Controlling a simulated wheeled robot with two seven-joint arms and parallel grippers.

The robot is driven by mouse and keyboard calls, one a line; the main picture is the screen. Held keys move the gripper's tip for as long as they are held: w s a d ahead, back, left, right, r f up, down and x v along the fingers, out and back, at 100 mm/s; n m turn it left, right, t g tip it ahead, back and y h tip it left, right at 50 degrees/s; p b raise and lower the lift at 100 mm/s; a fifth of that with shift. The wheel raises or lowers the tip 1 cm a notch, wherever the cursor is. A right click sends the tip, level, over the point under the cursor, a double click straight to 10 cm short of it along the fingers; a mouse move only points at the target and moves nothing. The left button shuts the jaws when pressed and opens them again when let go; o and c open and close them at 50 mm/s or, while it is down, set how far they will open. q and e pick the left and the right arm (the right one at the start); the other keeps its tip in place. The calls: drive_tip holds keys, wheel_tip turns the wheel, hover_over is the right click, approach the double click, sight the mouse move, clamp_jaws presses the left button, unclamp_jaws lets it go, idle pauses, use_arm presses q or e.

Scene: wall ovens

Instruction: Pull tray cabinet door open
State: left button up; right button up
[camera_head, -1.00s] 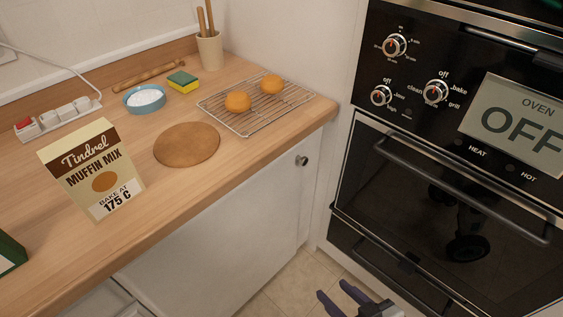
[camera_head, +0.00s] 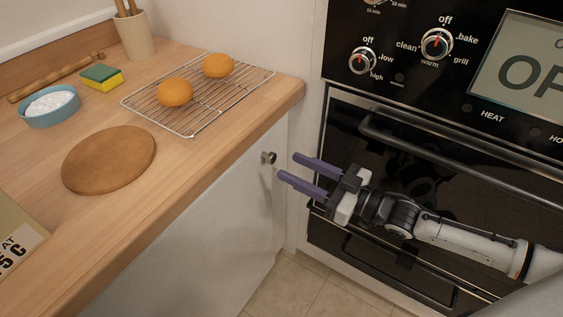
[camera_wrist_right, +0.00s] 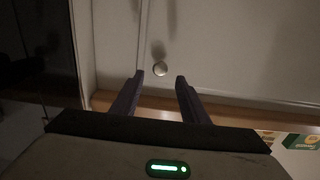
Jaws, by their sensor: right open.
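The white cabinet door (camera_head: 215,240) is under the wooden counter and looks shut. Its round metal knob (camera_head: 268,158) is near the door's upper right corner. My right gripper (camera_head: 299,167) is open, with its two purple fingers pointing left at the knob and a small gap between. In the right wrist view, the knob (camera_wrist_right: 160,69) lies just beyond the open fingertips (camera_wrist_right: 160,76), roughly centred between them. Nothing is between the fingers. My left gripper is not in view.
The black oven (camera_head: 430,180) with its long handle bar (camera_head: 450,150) is close behind my right arm. The counter edge (camera_head: 200,170) runs above the door. A wire rack (camera_head: 200,95) with two orange-brown buns sits on the counter. The tiled floor (camera_head: 300,290) is clear.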

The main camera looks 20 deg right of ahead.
sight(274, 158)
drive_tip(key=shift+x, duration=2.3)
drive_tip(key=shift+c, duration=0.5)
clamp_jaws()
